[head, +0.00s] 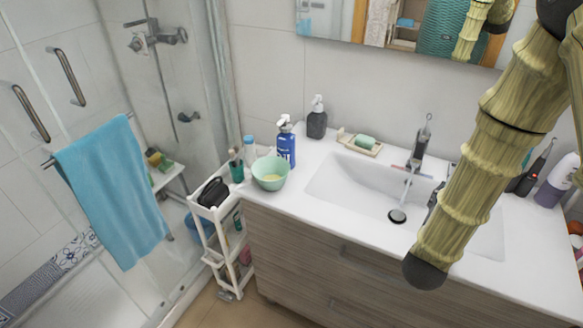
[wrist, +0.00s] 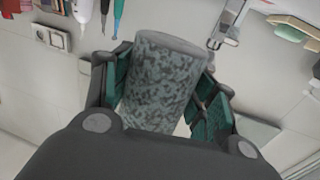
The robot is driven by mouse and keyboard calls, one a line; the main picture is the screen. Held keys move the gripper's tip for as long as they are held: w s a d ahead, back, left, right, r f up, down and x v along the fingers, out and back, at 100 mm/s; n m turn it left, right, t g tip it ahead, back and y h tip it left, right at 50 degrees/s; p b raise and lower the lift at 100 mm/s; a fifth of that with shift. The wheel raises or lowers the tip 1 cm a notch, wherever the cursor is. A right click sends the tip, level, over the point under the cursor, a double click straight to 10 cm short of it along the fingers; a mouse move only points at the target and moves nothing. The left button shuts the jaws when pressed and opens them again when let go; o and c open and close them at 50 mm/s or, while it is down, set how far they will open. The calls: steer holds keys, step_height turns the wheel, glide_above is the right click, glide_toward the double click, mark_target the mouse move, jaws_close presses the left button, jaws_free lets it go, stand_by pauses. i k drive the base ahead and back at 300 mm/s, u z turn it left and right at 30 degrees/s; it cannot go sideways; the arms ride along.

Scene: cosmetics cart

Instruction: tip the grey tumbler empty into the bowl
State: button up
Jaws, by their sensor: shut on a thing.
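The grey tumbler (wrist: 162,85), mottled dark and light grey, is between the teal-padded fingers of my gripper (wrist: 163,90) in the wrist view. The fingers are shut on its two sides. Its far end shows as a plain grey oval; I cannot tell whether it is the mouth or the base, or what is inside. The mint-green bowl (head: 270,174) stands on the left end of the counter in the head view, with something pale yellow inside. The bowl is not clearly visible in the wrist view. The gripper and tumbler do not show in the head view.
A blue pump bottle (head: 286,146) stands right behind the bowl, with a dark dispenser (head: 317,121) farther back. A soap dish (head: 361,146) sits behind the sink (head: 350,185). A white cart (head: 207,216) stands left of the counter. My arm covers the right part of the sink.

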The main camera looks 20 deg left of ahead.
mark_target(271, 172)
steer(key=u, duration=3.4)
steer(key=k, duration=1.35)
steer(key=z, duration=0.8)
